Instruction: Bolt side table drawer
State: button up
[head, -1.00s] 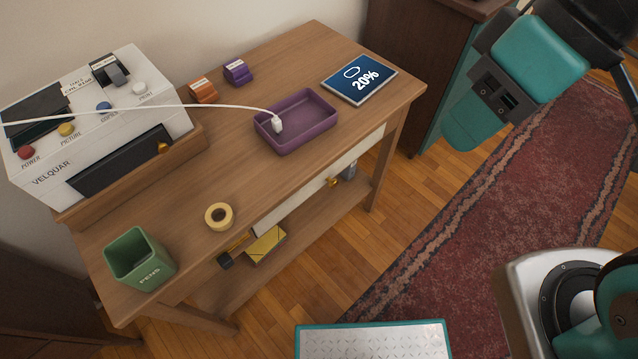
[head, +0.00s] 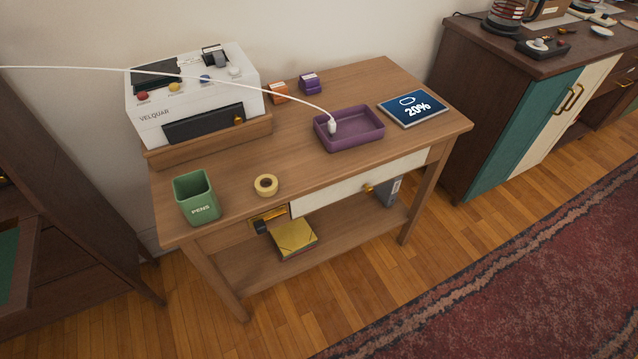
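The side table (head: 345,90) is wooden, with a lower shelf (head: 345,233). Its drawer has a cream-white front (head: 335,189) with a small brass knob (head: 368,188). The front sits just under the tabletop edge and looks closed or nearly so; a small gap cannot be ruled out. Left of the front, under the tabletop, is a brass fitting with a black end (head: 262,224), perhaps the bolt; its position cannot be read. My gripper is not in view.
On the tabletop are a VELQUAR machine (head: 195,100), green pens cup (head: 197,200), tape roll (head: 266,185), purple tray (head: 349,128) with a white cable plug, and tablet (head: 412,107). A yellow box (head: 296,239) is on the shelf. Open floor (head: 370,285) lies in front.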

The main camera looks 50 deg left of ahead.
aim_at(261, 225)
jog(key=u, duration=0.2)
jog(key=i, duration=0.95)
jog(key=u, duration=0.9)
jog(key=i, duration=0.7)
jog(key=u, duration=1.3)
jog(key=i, duration=0.3)
jog(key=z, duration=0.05)
jog(key=k, duration=0.5)
